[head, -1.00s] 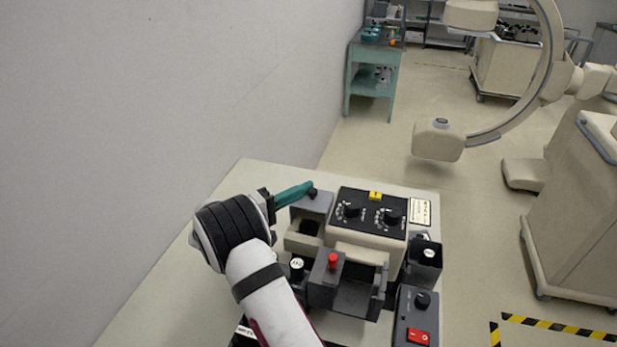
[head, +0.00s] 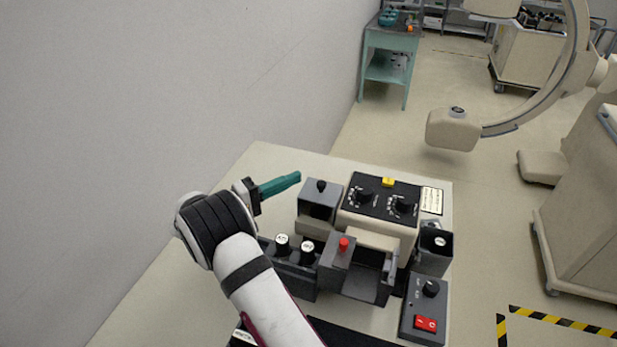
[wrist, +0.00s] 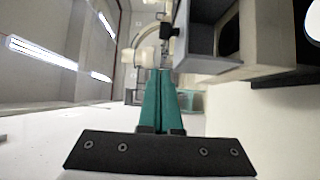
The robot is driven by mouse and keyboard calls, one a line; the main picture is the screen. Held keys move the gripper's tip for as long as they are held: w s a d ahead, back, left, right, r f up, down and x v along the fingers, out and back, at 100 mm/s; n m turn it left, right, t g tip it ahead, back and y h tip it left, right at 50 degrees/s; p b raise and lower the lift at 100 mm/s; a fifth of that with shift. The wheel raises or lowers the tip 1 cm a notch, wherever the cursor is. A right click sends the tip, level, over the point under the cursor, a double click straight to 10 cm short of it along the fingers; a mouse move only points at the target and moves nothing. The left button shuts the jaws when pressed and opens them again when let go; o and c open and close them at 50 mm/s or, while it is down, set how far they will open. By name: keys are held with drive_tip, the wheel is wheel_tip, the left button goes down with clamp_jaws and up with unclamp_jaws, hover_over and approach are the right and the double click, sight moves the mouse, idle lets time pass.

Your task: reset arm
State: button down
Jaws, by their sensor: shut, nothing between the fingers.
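My gripper (head: 297,176) has teal fingers and is shut with nothing between them. In the head view it is raised over the left part of the table, left of the grey box with a black knob (head: 320,199), with a gap between them. In the wrist view the teal fingers (wrist: 162,84) lie together and point away, with the grey box's open side (wrist: 200,40) close on the right. My white arm rises from the bottom of the head view.
A beige unit with two black dials (head: 385,205) stands on the pale table (head: 275,160). Nearby are a red-knobbed grey block (head: 337,262), white-capped cylinders (head: 283,243), a dark bin (head: 434,250) and a red-switch box (head: 424,310). The wall (head: 180,80) runs along the left.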

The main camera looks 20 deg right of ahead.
drive_tip(key=a, duration=0.4)
drive_tip(key=s+d+r+m+g+y, duration=0.1)
drive_tip(key=s+g+y, duration=0.1)
drive_tip(key=s, duration=0.3)
drive_tip(key=s+d+r+m+g+y, duration=0.1)
drive_tip(key=s+r+y, duration=0.1)
drive_tip(key=s, duration=0.4)
drive_tip(key=s+d+r+m+g+y, duration=0.1)
drive_tip(key=s+d+g+y, duration=0.1)
drive_tip(key=s, duration=0.4)
drive_tip(key=shift+s+r+g+y, duration=0.25)
drive_tip(key=shift+g+y, duration=0.05)
drive_tip(key=shift+y, duration=0.3)
drive_tip(key=s+a+f+m+t+y, duration=0.1)
drive_tip(key=s+a+m+y, duration=0.1)
drive_tip(key=s+a+y, duration=0.4)
drive_tip(key=s+a+f+m+t+y, duration=0.1)
drive_tip(key=s+a+y, duration=0.5)
drive_tip(key=s, duration=0.7)
drive_tip(key=shift+s+a+f+m+t, duration=0.25)
drive_tip(key=shift+a+f+m, duration=0.4)
drive_tip(key=shift+a, duration=0.45)
